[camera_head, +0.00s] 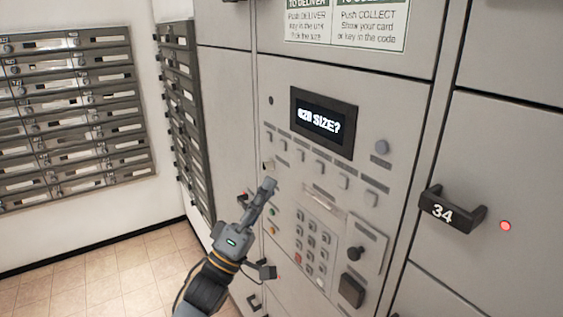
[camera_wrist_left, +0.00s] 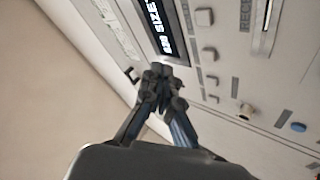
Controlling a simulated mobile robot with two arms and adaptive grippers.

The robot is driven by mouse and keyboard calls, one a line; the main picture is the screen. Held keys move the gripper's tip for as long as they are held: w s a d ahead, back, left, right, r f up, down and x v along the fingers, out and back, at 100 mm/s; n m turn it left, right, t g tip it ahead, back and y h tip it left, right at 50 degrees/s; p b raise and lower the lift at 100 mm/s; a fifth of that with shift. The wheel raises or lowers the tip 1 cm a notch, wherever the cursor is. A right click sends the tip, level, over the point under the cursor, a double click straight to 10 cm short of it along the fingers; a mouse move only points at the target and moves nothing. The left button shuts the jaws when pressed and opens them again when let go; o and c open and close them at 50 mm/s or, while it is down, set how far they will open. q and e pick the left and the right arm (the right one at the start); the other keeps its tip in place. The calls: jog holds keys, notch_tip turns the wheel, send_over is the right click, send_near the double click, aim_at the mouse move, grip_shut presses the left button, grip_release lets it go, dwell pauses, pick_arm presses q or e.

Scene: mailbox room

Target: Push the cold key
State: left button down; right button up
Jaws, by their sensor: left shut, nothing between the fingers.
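A row of small square keys (camera_head: 318,168) runs below the display on the grey locker panel (camera_head: 270,60), each with a small label. The labels are too small to read, so I cannot tell which key is the cold one. The display (camera_head: 324,121) reads "020 SIZE?". My left gripper (camera_head: 268,187) is shut and empty, its tips near the left end of the key row. In the left wrist view the shut fingertips (camera_wrist_left: 160,77) are close to the panel beside the display (camera_wrist_left: 158,30) and keys (camera_wrist_left: 208,55). I cannot tell whether they touch.
Below the row are a number keypad (camera_head: 310,240), a black knob (camera_head: 356,252) and a black square part (camera_head: 351,290). A black handle marked 34 (camera_head: 452,212) juts out at the right, with a red light (camera_head: 505,226). Mailboxes (camera_head: 75,110) line the left wall.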

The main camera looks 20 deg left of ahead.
aim_at(320, 156)
pick_arm(q)
jog(key=w+d+h+b, duration=0.1)
jog(key=w+d+b, duration=0.1)
jog(key=w+d, duration=0.3)
jog(key=shift+w+d+r+m, duration=0.3)
jog(key=shift+w+r, duration=0.1)
jog(key=shift+w, duration=0.25)
dwell(0.4)
jog(key=shift+w, duration=0.1)
dwell(1.2)
jog(key=shift+w+d, duration=0.2)
jog(key=shift+w, duration=0.05)
jog(key=shift+w+d, duration=0.25)
jog(key=shift+w, duration=0.05)
dwell(0.9)
jog(key=shift+s+a, duration=0.55)
jog(key=shift+s, duration=0.15)
